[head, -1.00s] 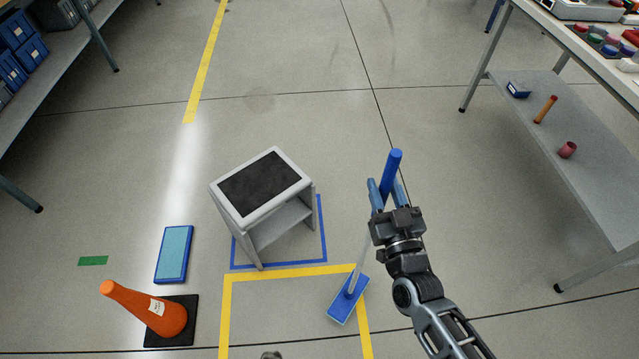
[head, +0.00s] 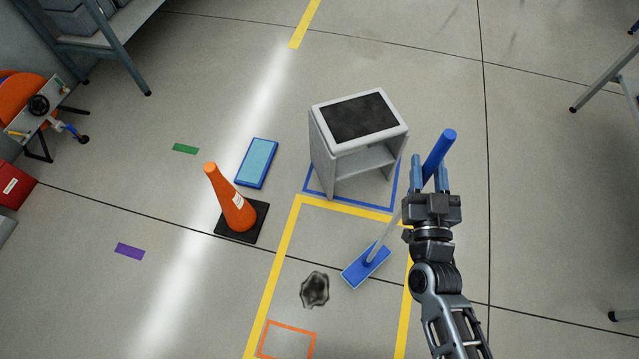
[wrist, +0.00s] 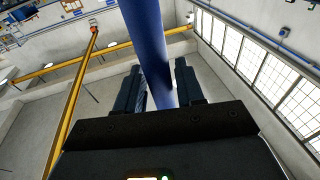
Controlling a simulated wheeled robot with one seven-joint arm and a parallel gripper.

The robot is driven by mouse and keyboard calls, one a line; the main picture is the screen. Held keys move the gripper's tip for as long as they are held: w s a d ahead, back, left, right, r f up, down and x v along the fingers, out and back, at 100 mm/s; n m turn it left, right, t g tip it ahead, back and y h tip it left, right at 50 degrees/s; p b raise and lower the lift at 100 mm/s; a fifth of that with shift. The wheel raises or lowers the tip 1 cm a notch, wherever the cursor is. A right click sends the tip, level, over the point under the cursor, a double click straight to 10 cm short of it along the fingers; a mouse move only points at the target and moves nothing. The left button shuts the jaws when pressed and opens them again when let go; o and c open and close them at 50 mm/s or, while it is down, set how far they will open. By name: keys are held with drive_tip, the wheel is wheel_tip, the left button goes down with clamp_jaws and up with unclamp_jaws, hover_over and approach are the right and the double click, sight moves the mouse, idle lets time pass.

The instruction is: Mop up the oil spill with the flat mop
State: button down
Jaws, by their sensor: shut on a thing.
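The flat mop has a blue rectangular head (head: 366,265) and a thin grey pole with a thick blue grip (head: 438,157) on top. My gripper (head: 430,178) is shut on this grip, which also shows between the fingers in the wrist view (wrist: 148,50). The mop leans, its head low at the right side of the yellow-taped area. I cannot tell if the head touches the floor. The oil spill (head: 315,289) is a dark, shiny, irregular patch inside the yellow tape, left of and nearer than the mop head. A gap of bare floor lies between them.
A grey step stool (head: 362,122) with a black top stands beyond the yellow tape (head: 345,207). An orange cone (head: 232,203) on a black base and a blue tray (head: 256,163) stand to its left. An orange taped square (head: 287,343) lies in front of the spill.

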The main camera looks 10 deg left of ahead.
drive_tip(key=s+a+r+n+g+y, duration=0.15)
drive_tip(key=s+a+n+y, duration=0.5)
drive_tip(key=a, duration=0.95)
drive_tip(key=s+a+r+n+g+y, duration=0.1)
drive_tip(key=s+a+g+y, duration=0.25)
drive_tip(key=s+a, duration=0.95)
drive_tip(key=w+a+f+b, duration=0.3)
drive_tip(key=w+f+b, duration=0.1)
drive_tip(key=f+b, duration=0.1)
drive_tip(key=shift+w+a+f+m+t, duration=0.2)
drive_tip(key=shift+f+m+t, duration=0.2)
drive_tip(key=shift+f, duration=0.3)
drive_tip(key=shift+s+f+b, duration=0.1)
drive_tip(key=shift+f+b, duration=0.5)
drive_tip(key=shift+d, duration=0.15)
